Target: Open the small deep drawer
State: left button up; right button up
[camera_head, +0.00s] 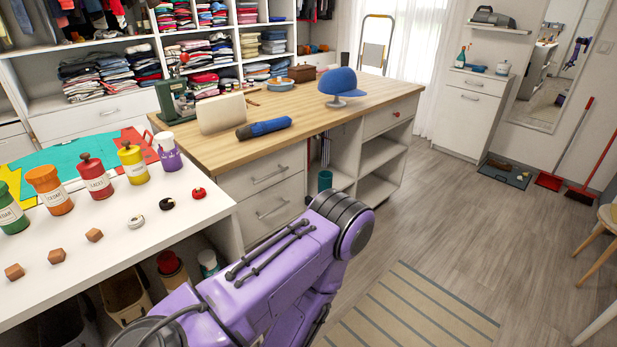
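Several drawers show, and I cannot tell for certain which one is the small deep drawer. The wooden-topped island has an upper white drawer (263,172) with a metal bar handle and a lower white drawer (268,210) below it. A white drawer with a red knob (396,114) sits at the island's right end. The white cabinet at the back right has a drawer (475,86) at its top. All of these look shut. My purple arm crosses the lower middle, in front of the island. Neither gripper shows.
A white table (150,235) with jars, spools and small wooden blocks stands at the left. A striped rug (415,312) lies on the floor at lower right. The wood floor (460,215) right of the island is open. A stool (598,235) stands at the right edge.

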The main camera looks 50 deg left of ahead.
aim_at(253, 197)
jog(key=u, duration=0.15)
jog(key=i, duration=0.85)
jog(key=u, duration=0.85)
jog(key=i, duration=0.45)
jog(key=u, duration=0.35)
